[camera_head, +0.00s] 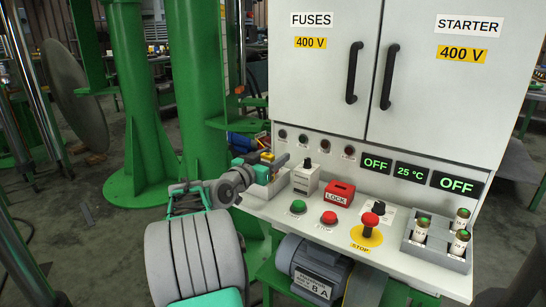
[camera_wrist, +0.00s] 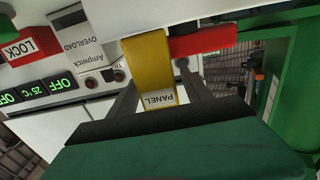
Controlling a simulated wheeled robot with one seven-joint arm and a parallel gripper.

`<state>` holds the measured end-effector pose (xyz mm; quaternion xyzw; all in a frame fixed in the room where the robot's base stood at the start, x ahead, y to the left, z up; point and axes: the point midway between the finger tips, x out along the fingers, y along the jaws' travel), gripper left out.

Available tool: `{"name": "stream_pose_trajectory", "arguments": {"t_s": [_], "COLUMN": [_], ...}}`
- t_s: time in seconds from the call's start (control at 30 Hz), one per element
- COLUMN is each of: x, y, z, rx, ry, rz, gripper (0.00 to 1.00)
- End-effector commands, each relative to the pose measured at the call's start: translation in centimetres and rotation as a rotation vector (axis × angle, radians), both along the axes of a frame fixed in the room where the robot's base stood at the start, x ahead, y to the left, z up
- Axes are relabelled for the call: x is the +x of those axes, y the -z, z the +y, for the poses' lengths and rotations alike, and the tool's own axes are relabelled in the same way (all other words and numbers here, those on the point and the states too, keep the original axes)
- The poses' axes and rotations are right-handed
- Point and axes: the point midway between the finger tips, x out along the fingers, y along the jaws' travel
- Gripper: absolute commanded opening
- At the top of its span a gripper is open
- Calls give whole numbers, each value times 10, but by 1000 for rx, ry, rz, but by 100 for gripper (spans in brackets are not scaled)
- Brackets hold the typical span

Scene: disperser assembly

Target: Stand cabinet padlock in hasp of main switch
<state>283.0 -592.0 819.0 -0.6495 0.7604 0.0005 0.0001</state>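A yellow block (camera_wrist: 143,62) with a white PANEL label, which I take for the cabinet padlock, sits between my gripper's fingers (camera_wrist: 156,74) in the wrist view. A finger lies close along each side of it, and my gripper looks shut on it. In the head view my gripper (camera_head: 273,172) is at the left end of the cabinet's control shelf, with the yellow block (camera_head: 267,156) at its tip. A red bar (camera_wrist: 205,42) lies just beyond the fingers in the wrist view, perhaps the main switch's handle. The shackle and hasp cannot be made out.
The white overload box (camera_head: 306,179) stands right beside my gripper. Further right are the red LOCK box (camera_head: 338,194), push buttons, the red STOP knob (camera_head: 370,219) and a grey fuse holder (camera_head: 436,238). A green column (camera_head: 198,90) rises on the left.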

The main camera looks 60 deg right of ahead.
Motion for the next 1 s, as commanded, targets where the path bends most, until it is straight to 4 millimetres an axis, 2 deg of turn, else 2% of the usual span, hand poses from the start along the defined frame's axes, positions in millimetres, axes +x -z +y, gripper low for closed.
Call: {"name": "stream_pose_trajectory", "arguments": {"t_s": [0.33, 0.7, 0.8, 1.0], "x": [2, 12, 12, 12], "y": [-1, -2, 0, 0], "z": [5, 70, 77, 77], "rx": [0, 0, 0, 0], "ry": [-1, -3, -1, 1], "rz": [0, 1, 0, 0], "gripper": [62, 62, 62, 62]}}
